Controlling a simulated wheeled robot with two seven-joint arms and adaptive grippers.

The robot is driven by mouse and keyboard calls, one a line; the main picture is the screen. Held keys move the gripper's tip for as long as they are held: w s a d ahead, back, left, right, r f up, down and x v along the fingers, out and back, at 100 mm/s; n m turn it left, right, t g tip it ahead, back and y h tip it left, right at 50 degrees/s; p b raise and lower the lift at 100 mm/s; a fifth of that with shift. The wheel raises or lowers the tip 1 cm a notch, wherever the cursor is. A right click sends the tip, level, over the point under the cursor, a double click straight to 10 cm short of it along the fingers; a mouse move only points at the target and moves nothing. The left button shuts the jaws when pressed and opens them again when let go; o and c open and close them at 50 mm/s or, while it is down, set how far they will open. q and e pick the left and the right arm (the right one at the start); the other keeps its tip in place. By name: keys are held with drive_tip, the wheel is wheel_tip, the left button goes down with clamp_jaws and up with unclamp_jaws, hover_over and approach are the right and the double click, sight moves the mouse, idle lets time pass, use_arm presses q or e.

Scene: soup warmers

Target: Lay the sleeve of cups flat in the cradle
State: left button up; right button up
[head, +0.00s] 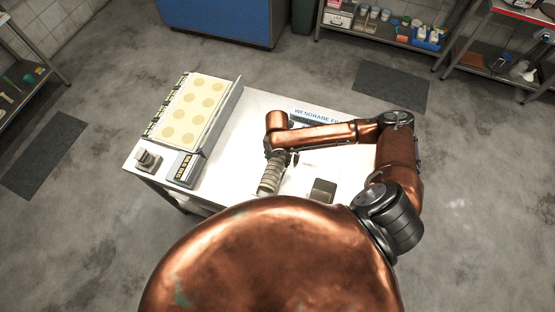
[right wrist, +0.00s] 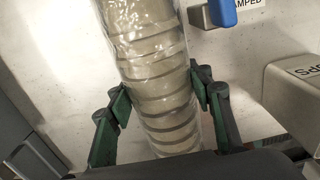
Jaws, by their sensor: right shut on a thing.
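The sleeve of cups (head: 269,180) is a long, ribbed, pale roll in clear wrap, at the middle of the white table. In the right wrist view the sleeve (right wrist: 150,50) runs from top to bottom, slightly slanted. My right gripper (head: 276,157) is shut on it, and its green-padded fingers (right wrist: 158,97) press both sides. I cannot tell whether the sleeve touches the table. I cannot surely make out the cradle; a grey open box (head: 322,191) stands to the right of the sleeve. My left gripper is not in view.
A tray with pale discs (head: 197,108) and a grey unit (head: 184,167) stand on the table's left. A printed sign (head: 317,116) is at the back.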

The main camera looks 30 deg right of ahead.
drive_tip(key=shift+f, duration=0.65)
drive_tip(key=o, duration=1.9)
drive_tip(key=shift+o, duration=0.3)
drive_tip(key=shift+o, duration=1.4)
drive_tip(key=shift+r, duration=0.2)
drive_tip(key=shift+r+p, duration=4.9)
drive_tip(key=shift+p, duration=0.5)
